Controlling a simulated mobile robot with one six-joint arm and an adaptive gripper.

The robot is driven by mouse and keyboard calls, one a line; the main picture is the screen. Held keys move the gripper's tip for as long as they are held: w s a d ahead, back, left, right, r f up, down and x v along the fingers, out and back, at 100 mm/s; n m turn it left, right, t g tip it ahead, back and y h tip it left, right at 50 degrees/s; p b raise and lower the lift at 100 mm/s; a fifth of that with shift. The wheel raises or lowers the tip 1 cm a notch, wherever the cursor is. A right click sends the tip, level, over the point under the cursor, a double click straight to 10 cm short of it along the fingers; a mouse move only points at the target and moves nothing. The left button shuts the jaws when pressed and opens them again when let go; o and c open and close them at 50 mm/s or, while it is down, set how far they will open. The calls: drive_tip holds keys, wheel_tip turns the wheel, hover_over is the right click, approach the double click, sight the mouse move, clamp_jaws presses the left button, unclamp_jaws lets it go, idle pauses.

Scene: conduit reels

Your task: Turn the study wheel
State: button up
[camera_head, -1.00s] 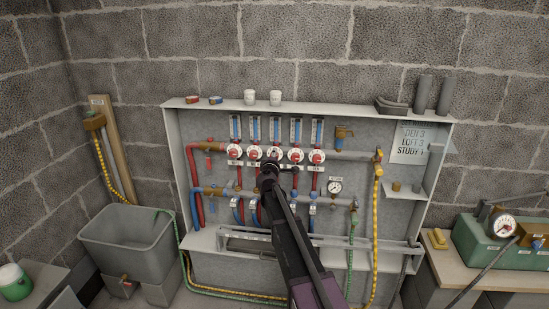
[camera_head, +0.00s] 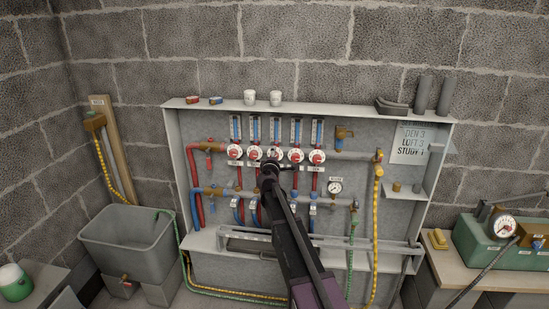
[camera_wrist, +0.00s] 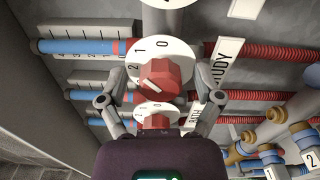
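The study wheel is a red knob (camera_wrist: 168,82) on a white dial (camera_wrist: 185,50) marked 0, 1 and 2. A STUDY label (camera_wrist: 224,64) sits beside it in the wrist view. The wheel lies between the two fingers of my gripper (camera_wrist: 162,82), which is open with a gap seen on both sides. A white line shows on the knob, but I cannot tell which number it points at. In the head view my gripper (camera_head: 270,165) is at the wheel row and hides part of it. A sign (camera_head: 411,143) at upper right reads DEN 3, LOFT 3, STUDY 1.
A similar wheel labelled BATH (camera_wrist: 158,121) sits close to the study wheel. Other red wheels (camera_head: 234,152) flank it. A gauge (camera_head: 335,187), pipes and a yellow hose (camera_head: 376,220) are lower and to the right. A grey tub (camera_head: 128,245) stands at left.

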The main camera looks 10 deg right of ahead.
drive_tip(key=shift+s, duration=0.15)
drive_tip(key=v, duration=1.1)
drive_tip(key=shift+s+a, duration=0.2)
drive_tip(key=shift+s, duration=0.15)
drive_tip(key=s+d+f+m+g+h, duration=0.1)
drive_tip(key=s+d+f+m+g, duration=0.4)
drive_tip(key=s+m, duration=0.15)
drive_tip(key=s+d+f+m+g+h, duration=0.1)
drive_tip(key=s+d+f+m+g, duration=0.4)
drive_tip(key=s, duration=0.3)
drive_tip(key=s+a+f+m+g+y+p, duration=0.1)
drive_tip(key=s+a+f+m+g+y, duration=0.2)
drive_tip(key=s, duration=0.7)
drive_tip(key=s+a+f+m+g+y, duration=0.1)
drive_tip(key=s+a+f+g+y, duration=0.35)
drive_tip(key=s, duration=0.55)
wheel_tip(320, 180, up, 25)
drive_tip(key=p, duration=2.5)
drive_tip(key=shift+w+d, duration=0.2)
drive_tip(key=shift+d, duration=0.2)
